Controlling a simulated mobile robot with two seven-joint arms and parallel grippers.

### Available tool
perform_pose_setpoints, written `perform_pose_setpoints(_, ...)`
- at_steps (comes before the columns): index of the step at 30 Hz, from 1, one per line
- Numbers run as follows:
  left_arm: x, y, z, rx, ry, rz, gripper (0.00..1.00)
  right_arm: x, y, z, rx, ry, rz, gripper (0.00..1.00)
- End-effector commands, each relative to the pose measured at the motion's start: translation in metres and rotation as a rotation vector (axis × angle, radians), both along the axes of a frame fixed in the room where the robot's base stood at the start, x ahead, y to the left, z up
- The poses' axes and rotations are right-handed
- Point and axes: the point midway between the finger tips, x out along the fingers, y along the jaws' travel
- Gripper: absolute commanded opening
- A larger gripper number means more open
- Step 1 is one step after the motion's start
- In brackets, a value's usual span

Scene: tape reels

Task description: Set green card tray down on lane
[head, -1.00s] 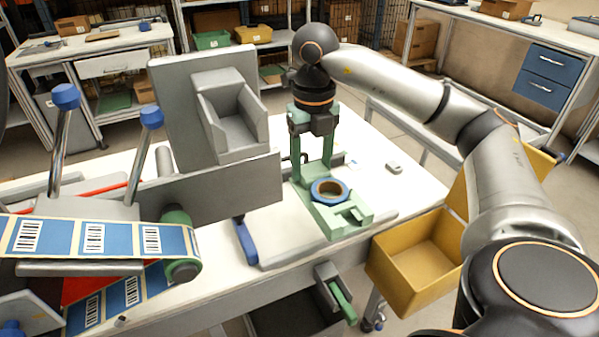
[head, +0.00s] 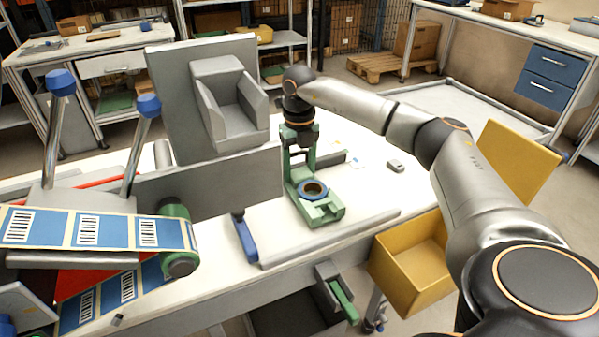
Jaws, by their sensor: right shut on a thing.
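The green card tray (head: 322,212) is in the middle of the head view, with an upright green handle frame at its back. My right gripper (head: 299,146) is above, shut on the top of the handle frame. The tray looks level, over the pale lane (head: 283,246) on the white table. I cannot tell whether its underside touches the lane. My left gripper is not in view.
A grey upright panel with a bin-shaped holder (head: 232,112) stands left of the tray. A label-strip roller (head: 180,263) is at the left. A yellow box (head: 415,274) is at the front right. A small grey object (head: 396,166) lies on the table behind right.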

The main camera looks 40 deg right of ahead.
Motion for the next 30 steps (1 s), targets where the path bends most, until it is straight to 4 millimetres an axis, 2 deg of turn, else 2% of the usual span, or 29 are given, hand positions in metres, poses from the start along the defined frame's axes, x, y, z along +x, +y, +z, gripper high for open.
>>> perform_pose_setpoints(2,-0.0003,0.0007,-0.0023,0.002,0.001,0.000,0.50,-0.0003,-0.0002,-0.0099,0.001,0.000,-0.001,0.00)
perform_pose_setpoints(13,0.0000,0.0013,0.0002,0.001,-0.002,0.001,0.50,-0.0003,-0.0001,-0.0131,0.001,0.000,-0.002,0.00)
perform_pose_setpoints(14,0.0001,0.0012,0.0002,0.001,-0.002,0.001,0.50,-0.0002,-0.0002,-0.0125,0.001,-0.001,-0.002,0.67)
perform_pose_setpoints(21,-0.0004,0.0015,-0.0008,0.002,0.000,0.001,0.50,-0.0002,0.0000,-0.0124,0.001,-0.001,-0.002,0.94)
perform_pose_setpoints(30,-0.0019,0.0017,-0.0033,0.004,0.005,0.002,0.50,0.0000,0.0001,-0.0091,0.000,-0.002,-0.002,0.94)
